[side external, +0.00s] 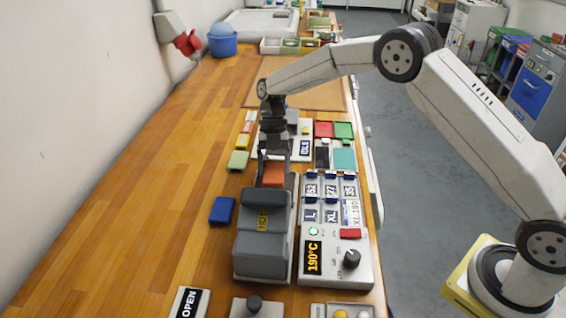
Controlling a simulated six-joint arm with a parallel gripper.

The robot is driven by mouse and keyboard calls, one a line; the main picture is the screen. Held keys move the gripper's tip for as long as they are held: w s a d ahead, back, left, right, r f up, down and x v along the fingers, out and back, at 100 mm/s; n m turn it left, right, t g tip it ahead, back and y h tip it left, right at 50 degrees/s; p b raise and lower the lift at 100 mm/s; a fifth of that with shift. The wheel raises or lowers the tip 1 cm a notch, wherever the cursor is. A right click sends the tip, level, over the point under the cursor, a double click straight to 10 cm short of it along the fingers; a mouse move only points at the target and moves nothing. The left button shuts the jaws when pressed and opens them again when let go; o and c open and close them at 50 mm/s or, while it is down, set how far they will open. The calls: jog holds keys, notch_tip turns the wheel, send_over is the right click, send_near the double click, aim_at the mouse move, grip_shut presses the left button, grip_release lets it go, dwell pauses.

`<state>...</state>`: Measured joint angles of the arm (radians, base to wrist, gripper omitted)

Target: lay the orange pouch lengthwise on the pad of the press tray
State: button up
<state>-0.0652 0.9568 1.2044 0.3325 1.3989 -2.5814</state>
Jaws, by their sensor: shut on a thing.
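The orange pouch (273,174) shows between the fingers of my gripper (274,172), just beyond the top of the grey press (264,228). My gripper points down and is shut on the pouch. The press carries a yellow-marked label on its upper part. The press tray and its pad are mostly hidden behind the press body and the pouch. I cannot tell whether the pouch touches the pad or hangs just above it.
A control box (335,262) reading 190°C stands right of the press. A blue block (222,210) and a light green block (238,160) lie to the left. Red and green trays and a teal pad (344,159) lie beyond at right. The left side of the wooden table (130,210) is clear.

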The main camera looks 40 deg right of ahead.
jog(key=shift+f, duration=1.35)
jog(key=shift+f, duration=0.1)
jog(key=o, duration=1.3)
jog(key=shift+c, duration=0.2)
jog(key=v, duration=1.2)
jog(key=shift+s, duration=0.1)
